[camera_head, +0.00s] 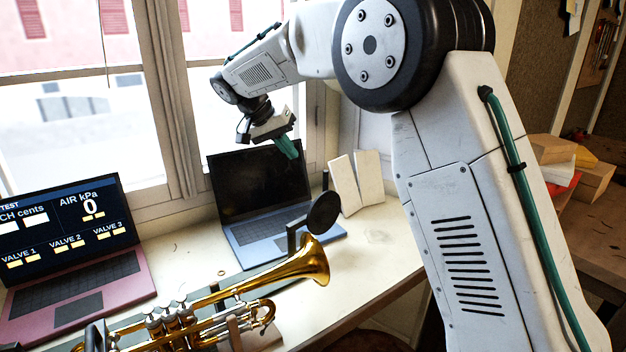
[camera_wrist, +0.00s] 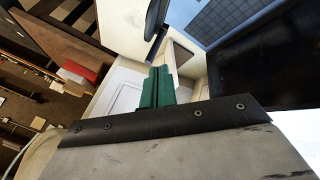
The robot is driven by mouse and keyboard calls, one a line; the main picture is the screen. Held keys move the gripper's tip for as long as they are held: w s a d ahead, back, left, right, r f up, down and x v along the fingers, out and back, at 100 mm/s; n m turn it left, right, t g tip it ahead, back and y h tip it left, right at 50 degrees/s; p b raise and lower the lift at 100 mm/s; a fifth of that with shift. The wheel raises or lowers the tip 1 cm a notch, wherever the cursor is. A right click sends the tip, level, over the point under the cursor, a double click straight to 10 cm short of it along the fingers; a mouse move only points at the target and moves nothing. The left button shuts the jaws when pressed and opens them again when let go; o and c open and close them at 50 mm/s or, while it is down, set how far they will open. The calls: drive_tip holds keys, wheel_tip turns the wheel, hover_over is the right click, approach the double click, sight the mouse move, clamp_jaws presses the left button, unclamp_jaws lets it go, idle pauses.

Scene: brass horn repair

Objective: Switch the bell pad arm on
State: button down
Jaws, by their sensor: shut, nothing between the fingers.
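The bell pad arm (camera_head: 292,238) is a black bracket that carries a round black pad (camera_head: 323,212) in front of the brass trumpet's bell (camera_head: 312,262). A dark curved edge at the top of the wrist view (camera_wrist: 155,18) looks like the pad. I cannot make out a switch on it. My gripper (camera_head: 288,148), with teal fingers, hangs in front of the upper part of the blue laptop's dark screen (camera_head: 250,180), above and behind the pad and apart from it. Its fingers are together and empty, also in the wrist view (camera_wrist: 158,86).
A pink laptop (camera_head: 75,300) showing test readings stands at the left. Two pale upright panels (camera_head: 345,185) lean by the wall behind the pad. The bench (camera_head: 375,235) is clear to the right of the trumpet bell. A window (camera_head: 70,110) is behind.

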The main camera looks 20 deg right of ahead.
drive_tip(key=shift+m, duration=0.4)
drive_tip(key=w+a+f, duration=0.2)
drive_tip(key=w, duration=0.1)
drive_tip(key=shift+w+a+f, duration=0.15)
drive_tip(key=shift+w+a, duration=0.05)
drive_tip(key=shift+a, duration=0.05)
drive_tip(key=d+f, duration=0.8)
drive_tip(key=d, duration=0.1)
drive_tip(key=shift+s+d, duration=0.25)
drive_tip(key=shift+s, duration=0.2)
drive_tip(key=shift+d+h, duration=0.1)
drive_tip(key=shift+h, duration=0.2)
